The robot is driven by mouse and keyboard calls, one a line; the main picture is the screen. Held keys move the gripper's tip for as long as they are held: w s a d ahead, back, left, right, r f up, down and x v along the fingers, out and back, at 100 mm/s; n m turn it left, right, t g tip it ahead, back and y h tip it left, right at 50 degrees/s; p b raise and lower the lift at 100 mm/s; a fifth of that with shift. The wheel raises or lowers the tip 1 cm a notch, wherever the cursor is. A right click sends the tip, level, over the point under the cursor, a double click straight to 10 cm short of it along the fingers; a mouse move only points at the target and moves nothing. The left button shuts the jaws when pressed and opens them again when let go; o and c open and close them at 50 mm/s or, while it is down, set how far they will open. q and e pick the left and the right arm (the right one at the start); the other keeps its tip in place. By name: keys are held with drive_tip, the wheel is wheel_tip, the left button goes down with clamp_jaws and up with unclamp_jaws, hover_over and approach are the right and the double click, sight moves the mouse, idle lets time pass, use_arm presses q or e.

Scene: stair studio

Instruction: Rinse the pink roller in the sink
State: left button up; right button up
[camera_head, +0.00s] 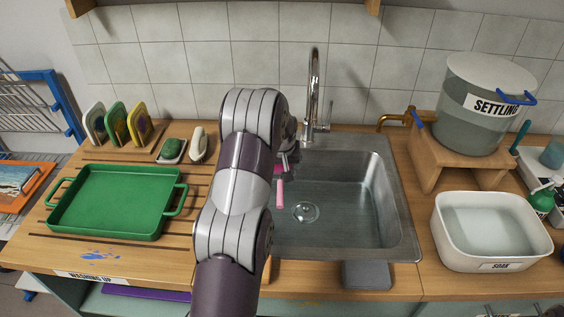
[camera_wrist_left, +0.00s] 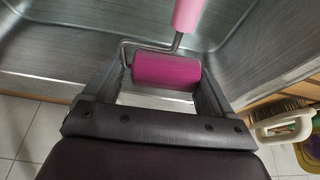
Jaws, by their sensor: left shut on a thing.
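The pink roller has a light pink handle (camera_head: 280,193) that hangs down over the left part of the steel sink (camera_head: 345,205). In the left wrist view its magenta drum (camera_wrist_left: 165,71) lies between the fingers of my left gripper (camera_wrist_left: 160,82), with the wire frame and handle (camera_wrist_left: 187,14) beyond. My left gripper (camera_head: 286,163) is shut on the roller, just in front of the tap (camera_head: 314,88); my own arm hides much of it in the head view. No water stream can be made out. My right gripper is not in view.
A green tray (camera_head: 115,203) and upright coloured pads (camera_head: 138,124) stand left of the sink. A white soak tub (camera_head: 490,232) and a settling bucket (camera_head: 472,110) on a wooden stand are at right. A grey block (camera_head: 366,275) sits at the sink's front edge.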

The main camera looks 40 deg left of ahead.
use_arm(q)
wheel_tip(320, 180, down, 12)
drive_tip(key=b, duration=0.8)
drive_tip(key=shift+f, duration=0.2)
idle(1.6)
wheel_tip(320, 180, up, 16)
drive_tip(key=p, duration=1.1)
drive_tip(key=shift+r+p, duration=0.15)
drive_tip(key=shift+p, duration=0.15)
idle(1.6)
wheel_tip(320, 180, up, 4)
drive_tip(key=p, duration=0.3)
drive_tip(key=shift+s, duration=0.1)
idle(0.6)
